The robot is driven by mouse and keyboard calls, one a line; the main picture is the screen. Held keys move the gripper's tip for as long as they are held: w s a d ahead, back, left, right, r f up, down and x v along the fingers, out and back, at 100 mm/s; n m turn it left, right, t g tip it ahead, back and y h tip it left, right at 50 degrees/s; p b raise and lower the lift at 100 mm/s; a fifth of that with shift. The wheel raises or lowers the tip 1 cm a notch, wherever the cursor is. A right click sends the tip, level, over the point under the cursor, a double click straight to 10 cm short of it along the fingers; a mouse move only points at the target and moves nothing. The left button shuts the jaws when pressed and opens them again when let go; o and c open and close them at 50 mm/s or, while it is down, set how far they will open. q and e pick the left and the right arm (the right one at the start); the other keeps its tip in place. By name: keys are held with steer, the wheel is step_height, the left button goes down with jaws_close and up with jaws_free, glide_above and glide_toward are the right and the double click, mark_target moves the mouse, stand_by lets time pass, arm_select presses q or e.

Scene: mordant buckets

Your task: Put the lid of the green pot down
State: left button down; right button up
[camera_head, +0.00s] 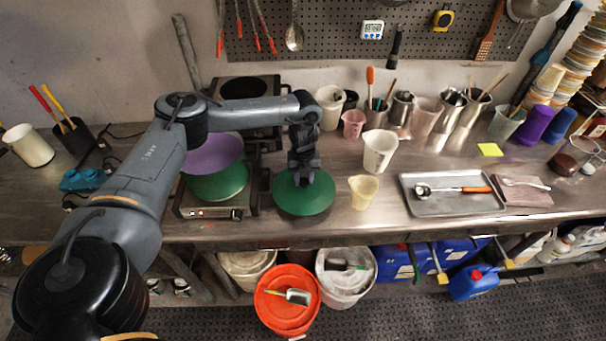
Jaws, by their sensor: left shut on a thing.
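The green lid (304,201) is a round disc over the steel bench top, right of the hot plate. My left gripper (303,178) points down at its middle and is shut on it; the grip itself is largely hidden by the wrist. The lid looks about level. I cannot tell whether it touches the bench or hangs just above it. The green pot (222,184) stands on the front of the hot plate, partly behind my left arm. Its top shows a purple round surface (214,153). My right gripper is not in view.
The hot plate (204,213) is left of the lid. A cream beaker (363,192) and a white pitcher (379,151) stand to its right, then a steel tray (452,204) with a ladle. The bench's front edge is close below the lid. An orange bucket (275,312) stands beneath.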

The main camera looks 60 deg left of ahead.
arm_select(q)
steer(key=shift+w+a, duration=0.35)
steer(key=shift+a, duration=0.3)
steer(key=shift+w+a, duration=0.4)
steer(key=shift+a, duration=0.3)
steer(key=shift+w+a, duration=0.35)
steer(key=shift+a, duration=0.3)
steer(key=shift+a+f, duration=0.1)
steer(key=shift+f, duration=1.6)
steer(key=shift+f+b, duration=0.1)
steer(key=shift+b, duration=0.2)
steer(key=shift+f, duration=0.1)
steer(key=c, duration=0.8)
jaws_free()
steer(key=shift+o, duration=0.2)
step_height(320, 180, up, 12)
steer(key=p, duration=0.1)
steer(key=shift+r, duration=0.2)
